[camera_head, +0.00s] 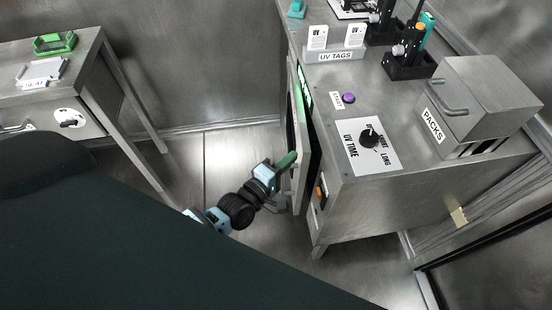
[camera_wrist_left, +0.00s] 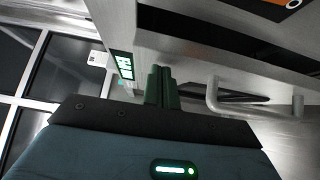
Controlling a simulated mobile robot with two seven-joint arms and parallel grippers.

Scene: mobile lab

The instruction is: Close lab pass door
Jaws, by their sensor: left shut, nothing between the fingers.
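The lab pass door (camera_head: 298,150) is a grey metal panel on the front of the cabinet at right. It stands partly open, with a dark gap between it and the cabinet. In the left wrist view a bar handle (camera_wrist_left: 250,110) shows to the right of my fingers. My left gripper (camera_head: 287,160) has green fingers, shut and empty, close beside the door's outer side in the head view. Its fingers also show in the left wrist view (camera_wrist_left: 162,88). I cannot tell whether they touch the door. My right gripper is not in view.
The metal cabinet (camera_head: 410,195) carries a UV time dial (camera_head: 369,138), a purple button (camera_head: 348,98), a UV tags holder (camera_head: 335,54) and a packs box (camera_head: 485,95). A metal table (camera_head: 90,60) stands at left. Bare floor (camera_head: 225,150) lies between them.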

